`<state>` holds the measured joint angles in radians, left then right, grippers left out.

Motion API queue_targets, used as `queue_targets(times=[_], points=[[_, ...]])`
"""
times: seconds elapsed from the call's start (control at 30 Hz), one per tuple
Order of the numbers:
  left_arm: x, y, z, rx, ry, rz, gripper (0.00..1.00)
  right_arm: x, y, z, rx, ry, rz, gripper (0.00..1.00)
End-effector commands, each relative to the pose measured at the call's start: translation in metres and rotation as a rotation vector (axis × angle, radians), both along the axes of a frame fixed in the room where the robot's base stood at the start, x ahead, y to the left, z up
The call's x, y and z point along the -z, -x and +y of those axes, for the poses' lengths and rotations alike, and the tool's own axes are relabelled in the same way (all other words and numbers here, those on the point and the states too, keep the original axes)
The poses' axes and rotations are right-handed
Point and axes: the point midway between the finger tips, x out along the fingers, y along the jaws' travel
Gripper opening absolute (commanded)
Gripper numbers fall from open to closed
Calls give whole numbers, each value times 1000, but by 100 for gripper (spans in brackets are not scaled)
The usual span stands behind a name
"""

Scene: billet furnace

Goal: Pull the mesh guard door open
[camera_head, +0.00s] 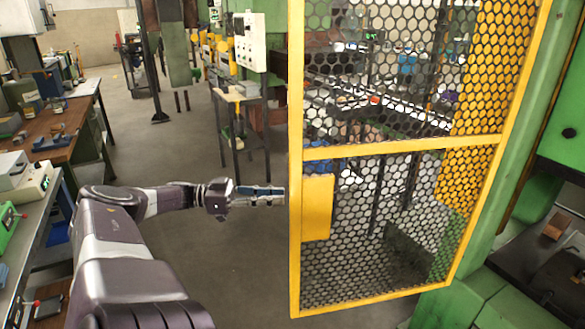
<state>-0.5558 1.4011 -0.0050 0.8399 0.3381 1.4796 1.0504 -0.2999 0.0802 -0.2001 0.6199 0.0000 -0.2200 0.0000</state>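The mesh guard door (400,148) fills the right half of the head view. It has a yellow frame, dark hexagonal mesh and a yellow plate (317,208) low on its left side. The door stands at an angle to the green machine frame (535,110); I cannot tell how far open it is. My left gripper (283,196) reaches in from the left, its fingertips close to the door's left frame post. I cannot tell whether they touch it, nor whether the fingers are apart. My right gripper is not in view.
A wooden-topped bench (50,135) with tools and a grey bench (40,225) with instruments line the left side. A white control box (249,42) and a small stand (240,95) are behind the door's left edge. The floor (165,150) between is clear.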

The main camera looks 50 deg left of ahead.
Motion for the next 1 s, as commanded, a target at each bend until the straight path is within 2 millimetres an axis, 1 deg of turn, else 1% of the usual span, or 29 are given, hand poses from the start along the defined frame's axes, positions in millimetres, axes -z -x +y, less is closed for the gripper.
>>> queue_targets(times=[0.03,0.1,0.23,0.87,0.93,0.97,1.0], points=[[0,6,5,-3,-1,-2,17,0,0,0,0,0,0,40],[0,13,10,-2,-1,-2,17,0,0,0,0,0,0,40],[0,20,14,0,-1,-1,17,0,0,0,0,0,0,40],[0,21,15,0,0,0,17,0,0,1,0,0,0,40],[6,22,17,-15,0,2,17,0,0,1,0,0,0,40],[12,23,19,-32,-3,5,17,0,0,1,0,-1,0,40],[23,24,23,-61,-7,11,17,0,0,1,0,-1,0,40]])
